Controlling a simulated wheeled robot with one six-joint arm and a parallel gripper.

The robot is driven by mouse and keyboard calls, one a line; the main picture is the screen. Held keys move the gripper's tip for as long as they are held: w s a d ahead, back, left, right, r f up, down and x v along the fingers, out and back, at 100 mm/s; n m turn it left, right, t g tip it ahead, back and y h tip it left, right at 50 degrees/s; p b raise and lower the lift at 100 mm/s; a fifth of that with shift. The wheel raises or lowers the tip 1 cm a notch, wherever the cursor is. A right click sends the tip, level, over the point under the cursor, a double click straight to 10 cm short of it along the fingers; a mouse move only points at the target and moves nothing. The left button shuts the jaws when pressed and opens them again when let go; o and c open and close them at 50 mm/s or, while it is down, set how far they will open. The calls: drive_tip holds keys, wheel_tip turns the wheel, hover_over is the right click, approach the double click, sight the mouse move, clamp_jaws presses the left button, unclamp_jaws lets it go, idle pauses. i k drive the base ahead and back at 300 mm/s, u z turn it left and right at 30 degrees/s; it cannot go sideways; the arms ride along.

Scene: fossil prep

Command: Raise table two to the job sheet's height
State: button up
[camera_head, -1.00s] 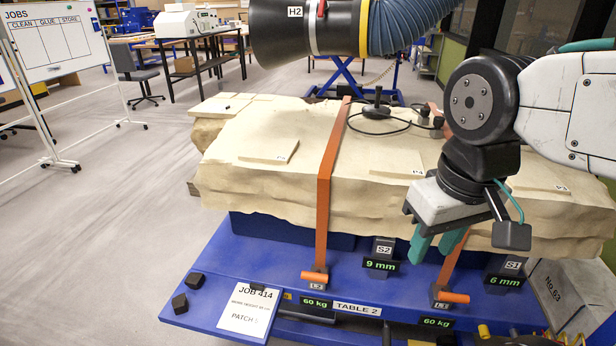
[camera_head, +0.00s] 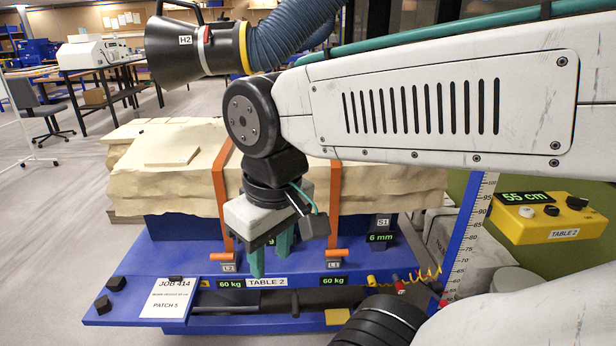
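Table two (camera_head: 140,262) is a blue lift table labelled TABLE 2, bearing a large pale fossil block (camera_head: 385,180). The job sheet (camera_head: 168,298) lies at its front left; it reads JOB 414 and PATCH 5, but its height line is too small to read surely. A yellow control box (camera_head: 520,225) labelled TABLE 2 is at the right.
A height scale (camera_head: 470,235) stands between table and box. Orange straps (camera_head: 222,195) cross the block, with 60 kg displays below. A black extraction hood (camera_head: 185,50) marked H2 hangs above. Grey boxes stand behind the scale. Floor at the left is clear.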

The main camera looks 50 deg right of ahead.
sight(526, 213)
drive_tip(key=k, duration=0.5)
drive_tip(key=z, duration=1.1)
drive_tip(key=i, duration=0.45)
drive_tip(key=u, duration=0.05)
